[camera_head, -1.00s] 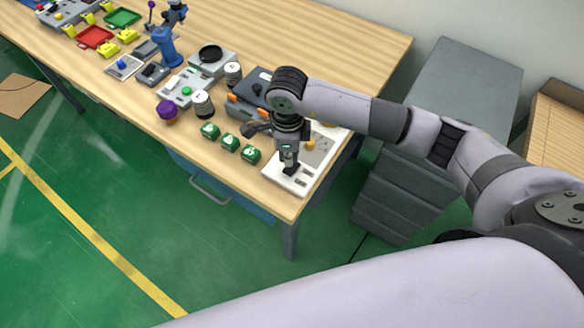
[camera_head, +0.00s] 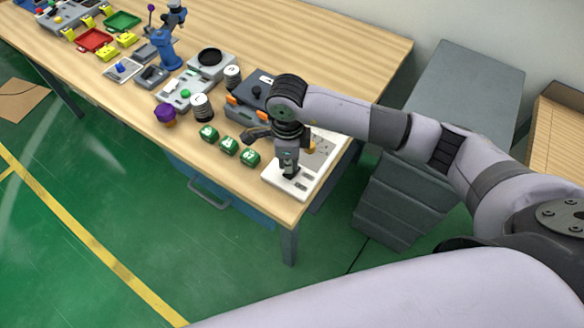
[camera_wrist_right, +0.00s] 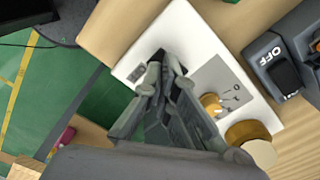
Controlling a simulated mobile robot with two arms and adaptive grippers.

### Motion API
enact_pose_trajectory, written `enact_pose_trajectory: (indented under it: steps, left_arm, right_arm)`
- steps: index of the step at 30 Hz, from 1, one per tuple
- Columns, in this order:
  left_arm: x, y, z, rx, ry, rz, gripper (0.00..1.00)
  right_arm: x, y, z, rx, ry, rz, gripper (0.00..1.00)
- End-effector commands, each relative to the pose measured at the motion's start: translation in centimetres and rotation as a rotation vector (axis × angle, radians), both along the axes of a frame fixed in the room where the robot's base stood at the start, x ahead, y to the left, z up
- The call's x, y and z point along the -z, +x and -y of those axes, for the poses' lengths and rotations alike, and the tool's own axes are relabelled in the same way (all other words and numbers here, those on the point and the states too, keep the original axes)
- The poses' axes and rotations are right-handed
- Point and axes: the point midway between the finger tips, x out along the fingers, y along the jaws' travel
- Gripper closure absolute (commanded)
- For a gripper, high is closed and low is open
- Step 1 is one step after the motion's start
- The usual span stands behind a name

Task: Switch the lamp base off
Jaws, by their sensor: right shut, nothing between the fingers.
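A white base plate (camera_head: 273,178) lies at the near right corner of the table. In the right wrist view the plate (camera_wrist_right: 188,28) has small grey slotted pieces, a grey panel marked O and I, and an orange knob (camera_wrist_right: 211,103). No label shows that it is the lamp base. My right gripper (camera_head: 289,172) is shut and empty, pointing down at the plate. In the right wrist view its fingertips (camera_wrist_right: 164,60) are close to a small grey piece (camera_wrist_right: 137,73); I cannot tell whether they touch. My left gripper is not in view.
A dark grey box (camera_wrist_right: 268,58) with a black switch and OFF lettering stands beside the plate. Several green blocks (camera_head: 228,146) and a purple knob (camera_head: 165,113) are to the left. A grey drawer cabinet (camera_head: 450,95) stands right of the table.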

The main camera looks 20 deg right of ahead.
Motion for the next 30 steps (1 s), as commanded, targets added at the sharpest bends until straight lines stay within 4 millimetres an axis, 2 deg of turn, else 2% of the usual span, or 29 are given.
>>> enact_pose_trajectory:
  steps: [30]
  left_arm:
    - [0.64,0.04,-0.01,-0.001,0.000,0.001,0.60]
  right_arm:
    - [0.68,0.00,0.01,0.000,0.000,0.000,1.00]
